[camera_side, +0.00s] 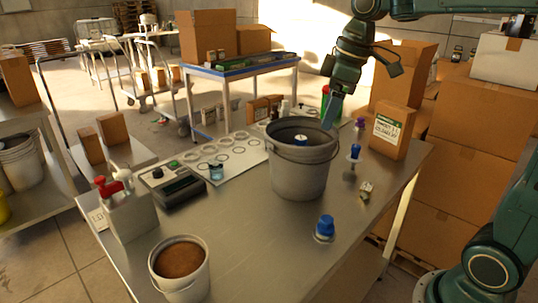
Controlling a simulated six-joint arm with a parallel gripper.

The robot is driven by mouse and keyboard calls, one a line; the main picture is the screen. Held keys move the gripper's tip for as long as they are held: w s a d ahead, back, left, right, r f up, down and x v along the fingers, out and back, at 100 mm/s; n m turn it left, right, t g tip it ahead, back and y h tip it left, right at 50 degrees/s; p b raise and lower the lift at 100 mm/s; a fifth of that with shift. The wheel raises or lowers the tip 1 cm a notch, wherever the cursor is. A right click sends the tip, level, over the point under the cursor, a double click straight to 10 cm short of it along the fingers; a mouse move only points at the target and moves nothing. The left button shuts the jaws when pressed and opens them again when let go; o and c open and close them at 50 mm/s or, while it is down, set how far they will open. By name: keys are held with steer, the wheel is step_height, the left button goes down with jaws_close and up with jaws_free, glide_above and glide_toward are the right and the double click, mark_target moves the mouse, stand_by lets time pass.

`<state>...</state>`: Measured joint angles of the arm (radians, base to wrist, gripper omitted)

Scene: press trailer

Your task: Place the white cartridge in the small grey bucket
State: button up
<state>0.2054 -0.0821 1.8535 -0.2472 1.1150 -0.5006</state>
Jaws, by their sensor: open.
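The grey bucket (298,178) stands upright near the middle of the metal table, its handle hanging at the front. A small white piece with a blue top (300,141) shows inside its mouth; I cannot tell if this is the white cartridge. A small pale piece (366,190) lies on the table to the right of the bucket. My gripper (332,112) is open and points down at the bucket's back right rim, above or just behind it. Its fingertips are small here, and I see nothing held between them.
Blue-topped pieces (325,228) stand in front and to the right of the bucket. A brown box (391,131) is at the back right.

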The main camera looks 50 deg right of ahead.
steer(key=s+a+f+m+t, duration=0.1)
steer(key=s+a+f+m, duration=0.1)
steer(key=s, duration=0.7)
steer(key=s+a+f+m+t, duration=0.1)
steer(key=s+f+m, duration=0.2)
steer(key=s, duration=0.6)
steer(key=shift+a+f+m+t+h, duration=0.3)
steer(key=shift+a+f+m, duration=0.05)
steer(key=shift+m, duration=0.25)
